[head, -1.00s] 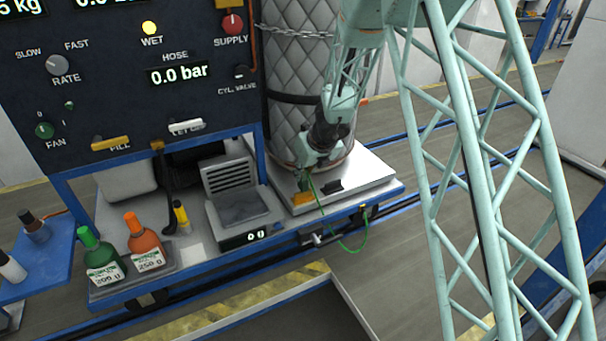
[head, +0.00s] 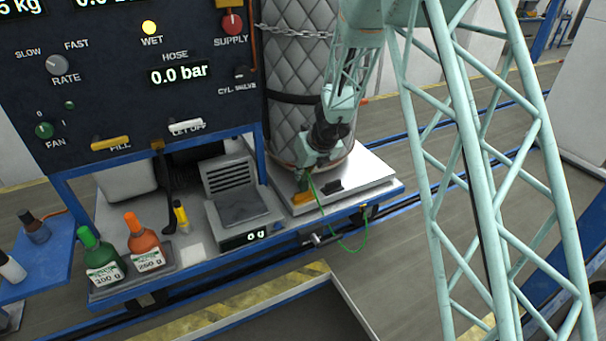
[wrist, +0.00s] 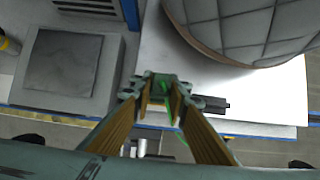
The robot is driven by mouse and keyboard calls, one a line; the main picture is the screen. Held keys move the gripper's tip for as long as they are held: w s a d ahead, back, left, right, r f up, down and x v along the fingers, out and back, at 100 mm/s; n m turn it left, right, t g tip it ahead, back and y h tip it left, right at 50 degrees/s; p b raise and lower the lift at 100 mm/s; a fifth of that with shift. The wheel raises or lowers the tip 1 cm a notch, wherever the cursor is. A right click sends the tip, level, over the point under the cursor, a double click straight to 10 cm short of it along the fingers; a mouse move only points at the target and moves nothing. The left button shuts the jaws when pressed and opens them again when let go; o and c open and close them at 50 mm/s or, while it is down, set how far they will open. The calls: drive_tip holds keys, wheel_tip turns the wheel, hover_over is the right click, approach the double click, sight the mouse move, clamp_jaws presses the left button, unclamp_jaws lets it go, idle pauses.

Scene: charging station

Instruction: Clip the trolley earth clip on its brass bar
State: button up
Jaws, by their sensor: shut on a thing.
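My gripper (head: 304,190) is at the front left of the white scale plate (head: 372,166), in front of the quilted cylinder. In the wrist view its two yellow-brown fingers (wrist: 162,90) are shut on a small green thing (wrist: 163,88), which I take to be the earth clip. The fingers hide most of it. A green cable (head: 346,246) loops down from the gripper and back up to the trolley's front edge. I cannot make out the brass bar for certain.
A black block (head: 331,185) sits on the plate just right of my gripper. A bench scale (head: 242,206) stands to the left, with a green bottle (head: 100,256) and an orange bottle (head: 144,243) beyond it. The quilted cylinder (head: 297,60) rises close behind.

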sight(305, 178)
drive_tip(key=shift+f+b, duration=2.1)
idle(0.9)
drive_tip(key=o, duration=0.9)
drive_tip(key=shift+r, duration=0.15)
drive_tip(key=shift+v, duration=5.9)
